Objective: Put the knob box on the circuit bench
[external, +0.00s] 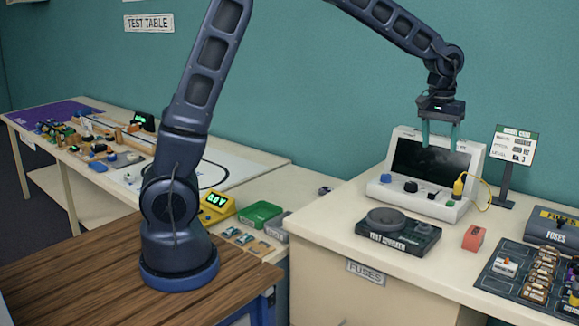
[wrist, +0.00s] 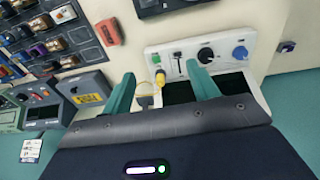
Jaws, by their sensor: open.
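My gripper (external: 441,143) is open and empty, pointing down in front of the screen of a white console (external: 408,197) with several knobs. In the wrist view my fingers (wrist: 160,80) are spread apart over the same console (wrist: 222,53). No label reads knob box. A small white box with a red top (external: 506,266) sits on a dark component board (external: 484,281) at the right; it may be the knob box, but I cannot tell. The board (wrist: 75,18) also shows in the wrist view. No sign naming the circuit bench is readable.
A dark tester (external: 398,232) and a red block (external: 473,239) stand in front of the console. A yellow cable (external: 483,192) and a sign stand (external: 505,183) are to its right, with a fuse case (external: 553,229) beyond. A long table (external: 215,155) with small parts is at the left.

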